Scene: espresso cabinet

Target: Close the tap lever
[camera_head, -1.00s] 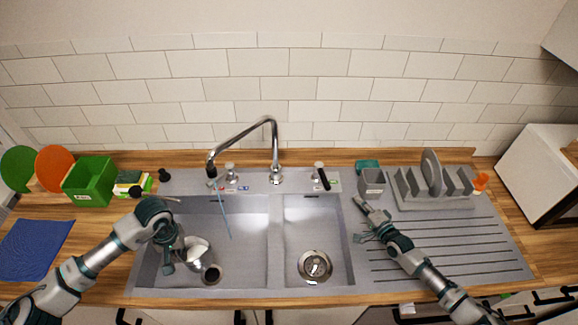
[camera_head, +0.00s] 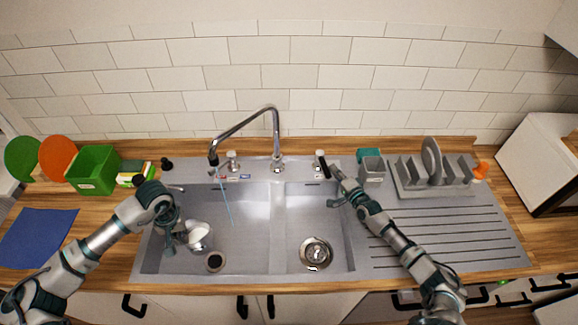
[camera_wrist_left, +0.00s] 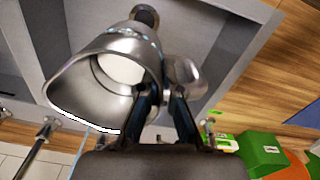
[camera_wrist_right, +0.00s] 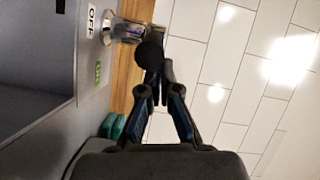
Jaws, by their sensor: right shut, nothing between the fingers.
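The tap lever, a black handle (camera_head: 323,165), stands right of the curved chrome faucet (camera_head: 277,140). In the right wrist view its dark round end (camera_wrist_right: 150,54) shows beside "OFF" and "ON" labels. My right gripper (camera_head: 336,173) is shut and empty, just right of the lever; in its wrist view the fingertips (camera_wrist_right: 160,82) overlap the lever's end, and contact cannot be told. A thin blue water stream (camera_head: 226,202) falls from the spout into the left basin. My left gripper (camera_head: 174,238) is shut on a shiny metal pitcher (camera_wrist_left: 120,70) in that basin; its fingers partly hide the grip.
A green bin (camera_head: 94,172) is at the left. The right basin (camera_head: 305,215) is empty.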

